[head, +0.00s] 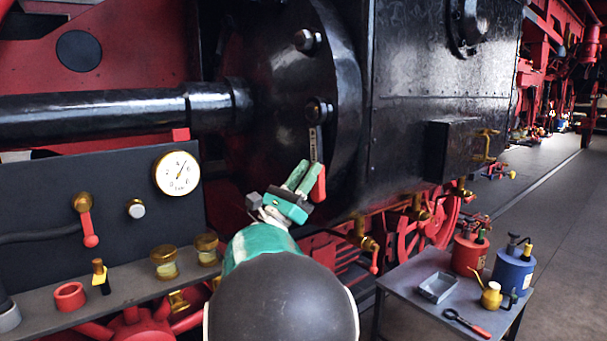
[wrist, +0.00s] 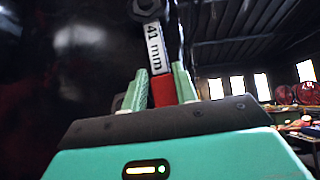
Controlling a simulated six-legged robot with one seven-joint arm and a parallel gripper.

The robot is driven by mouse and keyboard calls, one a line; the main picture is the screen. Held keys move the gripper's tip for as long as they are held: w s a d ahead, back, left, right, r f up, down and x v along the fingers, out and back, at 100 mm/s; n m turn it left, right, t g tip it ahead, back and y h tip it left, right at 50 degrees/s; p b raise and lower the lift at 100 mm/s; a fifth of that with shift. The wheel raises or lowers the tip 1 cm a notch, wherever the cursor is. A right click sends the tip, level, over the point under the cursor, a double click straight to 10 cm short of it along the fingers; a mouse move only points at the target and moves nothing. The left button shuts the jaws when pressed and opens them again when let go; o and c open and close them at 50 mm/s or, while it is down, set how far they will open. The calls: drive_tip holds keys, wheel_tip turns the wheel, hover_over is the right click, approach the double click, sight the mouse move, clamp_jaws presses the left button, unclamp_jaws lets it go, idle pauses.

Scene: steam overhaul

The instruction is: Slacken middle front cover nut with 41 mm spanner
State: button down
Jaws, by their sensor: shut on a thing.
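The black round front cover (head: 285,95) has an upper nut (head: 307,40) and a lower nut (head: 318,109) on its face near the right rim. My green gripper (head: 305,179) is shut on the red handle (head: 319,183) of a spanner. The spanner's steel shank (head: 315,143) points up, and its head is at the lower nut. In the wrist view the shank reads "41 mm" (wrist: 154,48), with the red grip (wrist: 163,91) between my fingers and the head at a dark nut (wrist: 146,10). I cannot tell if the head is fully seated.
A thick black rod (head: 90,117) runs into the cover from the left. A grey shelf (head: 130,292) with a gauge panel (head: 60,190) stands left. A small table (head: 410,310) with red and blue cans is at right. The floor beyond it is clear.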

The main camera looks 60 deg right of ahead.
drive_tip(key=shift+s+a+r+n+t+h, duration=0.1)
drive_tip(key=shift+s+a+n+t+h, duration=0.1)
drive_tip(key=shift+n+t, duration=0.25)
drive_tip(key=shift+s+a+n+t+h, duration=0.1)
drive_tip(key=shift+s+n+t+h, duration=0.1)
drive_tip(key=shift+n+t, duration=0.2)
drive_tip(key=shift+s+n+t, duration=0.2)
drive_tip(key=shift+n+t, duration=0.55)
drive_tip(key=shift+n, duration=0.1)
drive_tip(key=shift+s+a+r, duration=0.1)
drive_tip(key=shift+w+a, duration=0.45)
drive_tip(key=shift+a, duration=0.35)
drive_tip(key=shift+w+a, duration=0.4)
drive_tip(key=shift+a, duration=0.45)
drive_tip(key=shift+w+a, duration=0.45)
drive_tip(key=shift+a, duration=0.45)
